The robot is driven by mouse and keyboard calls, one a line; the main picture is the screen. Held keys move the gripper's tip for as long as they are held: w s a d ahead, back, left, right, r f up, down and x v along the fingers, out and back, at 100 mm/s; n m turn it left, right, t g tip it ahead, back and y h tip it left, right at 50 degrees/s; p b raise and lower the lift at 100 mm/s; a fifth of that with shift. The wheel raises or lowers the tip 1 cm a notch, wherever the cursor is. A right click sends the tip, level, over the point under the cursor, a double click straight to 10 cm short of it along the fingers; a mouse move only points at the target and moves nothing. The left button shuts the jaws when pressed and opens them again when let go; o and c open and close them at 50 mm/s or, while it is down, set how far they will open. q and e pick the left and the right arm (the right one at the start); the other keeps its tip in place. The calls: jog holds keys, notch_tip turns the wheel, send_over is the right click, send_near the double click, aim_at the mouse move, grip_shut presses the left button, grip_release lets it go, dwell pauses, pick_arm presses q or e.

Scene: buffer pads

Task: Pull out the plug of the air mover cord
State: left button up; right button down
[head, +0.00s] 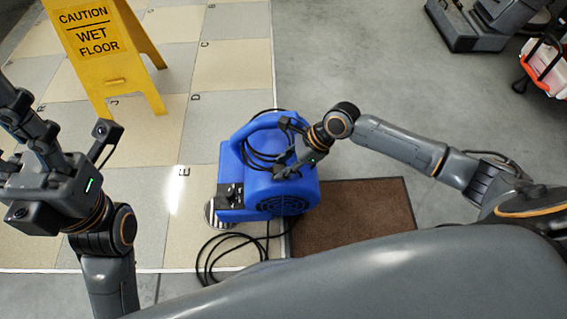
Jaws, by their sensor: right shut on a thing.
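The blue air mover (301,196) stands at the middle, on the edge between the floor tiles and a brown mat. Its black cord (262,158) hangs in loops over its upper left side, and more cord lies in loops on the floor in front. My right gripper (279,150) reaches in from the right over the top of the air mover. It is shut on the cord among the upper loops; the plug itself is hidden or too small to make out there. My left gripper (22,180) is at the far left, away from the air mover, and its jaws are not clear.
A yellow wet floor sign (100,50) stands on the tiles at the upper left. The brown mat (370,215) lies right of the air mover. Dark equipment (480,25) and a red and white case (546,68) are at the upper right. Grey floor between is clear.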

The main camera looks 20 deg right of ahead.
jog(key=c, duration=0.9)
grip_release()
jog(key=shift+o, duration=0.2)
jog(key=v, duration=1.2)
